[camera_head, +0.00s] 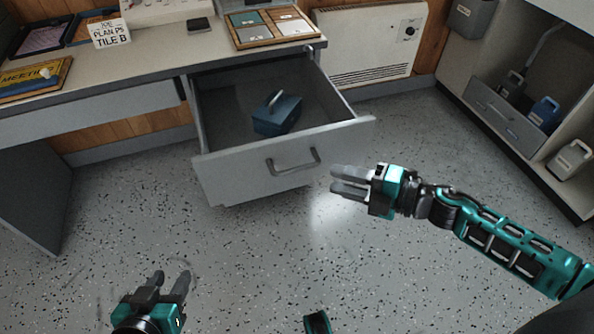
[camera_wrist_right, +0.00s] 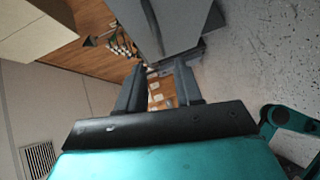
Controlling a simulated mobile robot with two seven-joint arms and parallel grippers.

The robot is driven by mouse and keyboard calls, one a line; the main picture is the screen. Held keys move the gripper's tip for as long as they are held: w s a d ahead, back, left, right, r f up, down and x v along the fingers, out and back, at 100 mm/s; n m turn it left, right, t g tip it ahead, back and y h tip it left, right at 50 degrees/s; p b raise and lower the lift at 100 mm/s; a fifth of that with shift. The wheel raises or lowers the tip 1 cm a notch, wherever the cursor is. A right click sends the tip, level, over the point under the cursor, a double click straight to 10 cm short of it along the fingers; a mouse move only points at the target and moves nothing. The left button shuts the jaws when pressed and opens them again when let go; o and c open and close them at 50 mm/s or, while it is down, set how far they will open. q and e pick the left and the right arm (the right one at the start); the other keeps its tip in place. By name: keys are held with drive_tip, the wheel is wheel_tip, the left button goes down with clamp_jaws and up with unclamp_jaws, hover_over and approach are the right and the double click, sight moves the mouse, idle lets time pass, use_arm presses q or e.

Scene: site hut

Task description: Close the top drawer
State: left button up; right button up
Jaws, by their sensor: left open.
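The top drawer (camera_head: 262,163) under the desk is pulled far out, its light grey front facing me. A grey bar handle (camera_head: 293,161) is on its front. Inside lies a blue box (camera_head: 277,116) with a pale handle. My right gripper (camera_head: 334,179) is open and empty, just right of the drawer front and apart from the handle. In the right wrist view, its two fingers (camera_wrist_right: 157,82) stand apart with nothing between them, and a grey panel lies beyond. My left gripper (camera_head: 172,277) is open and empty over the floor at the lower left, well away from the drawer.
The desk top (camera_head: 160,50) holds a sign, trays, a dark flat object and a board of samples. A white heater (camera_head: 370,45) stands on the wall behind. An open shelf unit (camera_head: 470,80) with several jugs is at right. The speckled floor before the drawer is clear.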

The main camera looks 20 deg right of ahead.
sight(301, 170)
drive_tip(key=b+x, duration=0.1)
drive_tip(key=x, duration=0.9)
drive_tip(key=shift+w+a, duration=0.15)
drive_tip(key=shift+c, duration=0.4)
clamp_jaws()
